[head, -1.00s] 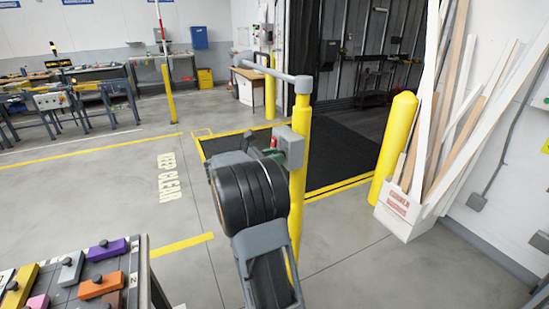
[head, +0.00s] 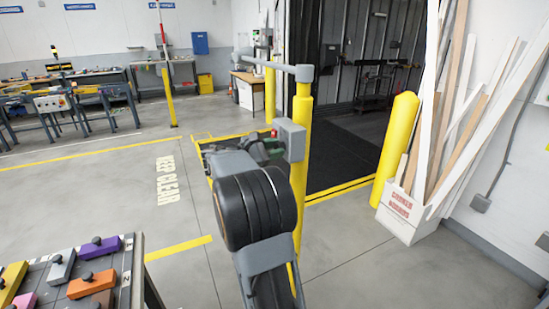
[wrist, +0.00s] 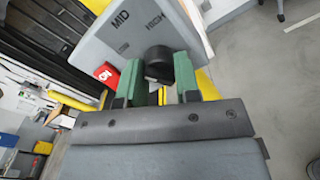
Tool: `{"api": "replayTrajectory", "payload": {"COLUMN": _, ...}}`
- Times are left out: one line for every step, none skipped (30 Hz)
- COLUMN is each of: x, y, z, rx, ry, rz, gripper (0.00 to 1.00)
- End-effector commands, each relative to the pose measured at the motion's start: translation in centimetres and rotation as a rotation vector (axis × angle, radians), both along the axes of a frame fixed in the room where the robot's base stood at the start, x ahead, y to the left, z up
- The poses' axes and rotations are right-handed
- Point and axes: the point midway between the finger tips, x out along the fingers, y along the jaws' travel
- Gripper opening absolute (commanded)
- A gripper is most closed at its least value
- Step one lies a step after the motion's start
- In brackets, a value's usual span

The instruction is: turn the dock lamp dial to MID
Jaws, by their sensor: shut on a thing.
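The dock lamp dial (wrist: 158,65) is a black round knob on a grey panel (wrist: 115,35) marked MID and HIGH in the wrist view. My gripper (wrist: 158,80) has green fingers on both sides of the knob, shut on it. Which mark the dial points to cannot be told. A red ON switch (wrist: 106,74) sits beside the dial on the panel. In the head view the grey lamp box (head: 291,140) is fixed to a yellow post (head: 301,190); my gripper (head: 270,147) reaches its left side, and the dial is hidden there.
A second yellow post (head: 397,150) and a white box of long boards (head: 405,215) stand to the right. A tray of coloured blocks (head: 130,275) is at the lower left. The floor between the tray and the far benches is mostly clear.

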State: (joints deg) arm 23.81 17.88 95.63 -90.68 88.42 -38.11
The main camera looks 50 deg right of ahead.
Motion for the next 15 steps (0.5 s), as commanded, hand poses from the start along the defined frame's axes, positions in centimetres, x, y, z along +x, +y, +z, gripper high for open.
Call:
{"api": "replayTrajectory", "payload": {"x": -0.01, "y": 0.00, "z": -0.51, "rx": -0.018, "ry": -0.042, "rz": 0.000, "gripper": 0.07}}
{"api": "replayTrajectory", "payload": {"x": -0.01, "y": 0.01, "z": -0.50, "rx": -0.028, "ry": -0.066, "rz": 0.000, "gripper": 0.07}}
{"api": "replayTrajectory", "payload": {"x": -0.02, "y": 0.01, "z": -0.47, "rx": -0.041, "ry": -0.098, "rz": 0.000, "gripper": 0.07}}
{"api": "replayTrajectory", "payload": {"x": -0.01, "y": 0.00, "z": -0.44, "rx": -0.050, "ry": -0.122, "rz": 0.000, "gripper": 0.07}}
{"api": "replayTrajectory", "payload": {"x": -0.01, "y": 0.00, "z": -0.43, "rx": -0.059, "ry": -0.144, "rz": 0.000, "gripper": 0.07}}
{"api": "replayTrajectory", "payload": {"x": 0.00, "y": 0.00, "z": -0.41, "rx": -0.071, "ry": -0.173, "rz": 0.000, "gripper": 0.07}}
{"api": "replayTrajectory", "payload": {"x": 0.00, "y": 0.00, "z": -0.41, "rx": -0.079, "ry": -0.193, "rz": -0.001, "gripper": 0.07}}
{"api": "replayTrajectory", "payload": {"x": 0.00, "y": 0.00, "z": -0.40, "rx": -0.087, "ry": -0.213, "rz": -0.001, "gripper": 0.07}}
{"api": "replayTrajectory", "payload": {"x": 0.00, "y": 0.00, "z": -0.36, "rx": -0.098, "ry": -0.239, "rz": -0.001, "gripper": 0.07}}
{"api": "replayTrajectory", "payload": {"x": 0.01, "y": -0.01, "z": -0.34, "rx": -0.105, "ry": -0.256, "rz": -0.001, "gripper": 0.07}}
{"api": "replayTrajectory", "payload": {"x": 0.02, "y": -0.01, "z": -0.33, "rx": -0.112, "ry": -0.273, "rz": -0.001, "gripper": 0.07}}
{"api": "replayTrajectory", "payload": {"x": 0.02, "y": -0.01, "z": -0.31, "rx": -0.120, "ry": -0.294, "rz": -0.001, "gripper": 0.07}}
{"api": "replayTrajectory", "payload": {"x": 0.01, "y": -0.01, "z": -0.30, "rx": -0.126, "ry": -0.308, "rz": -0.001, "gripper": 0.07}}
{"api": "replayTrajectory", "payload": {"x": 0.02, "y": -0.01, "z": -0.26, "rx": -0.132, "ry": -0.323, "rz": -0.001, "gripper": 0.07}}
{"api": "replayTrajectory", "payload": {"x": 0.02, "y": -0.01, "z": -0.23, "rx": -0.139, "ry": -0.341, "rz": -0.001, "gripper": 0.07}}
